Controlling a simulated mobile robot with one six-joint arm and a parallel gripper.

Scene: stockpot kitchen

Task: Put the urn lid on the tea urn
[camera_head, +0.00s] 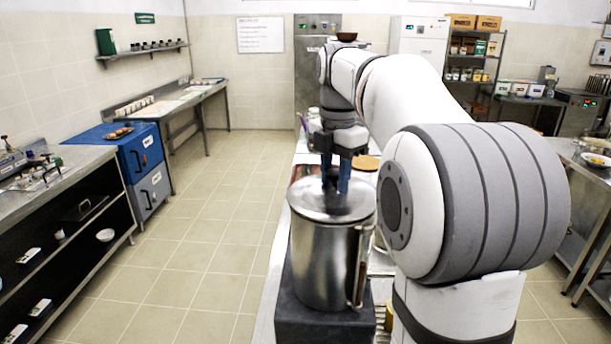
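The tea urn (325,262) is a tall steel cylinder with a side handle (360,265), standing upright on a dark block. The round steel urn lid (304,199) is at the urn's top and covers its mouth. It looks level; I cannot tell whether it rests fully on the rim or is slightly above it. My gripper (335,184) points down over the middle of the lid, with its blue fingertips close to the lid's top. A small gap shows between the fingers. The lid's knob is not clearly visible, so I cannot tell whether the fingers grip it.
The dark block (305,325) stands on a narrow steel counter. A round wooden-coloured item (368,162) and other items sit behind the urn, partly hidden by my arm. A blue cabinet (140,150) and shelves stand at left. The tiled floor (200,230) between is clear.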

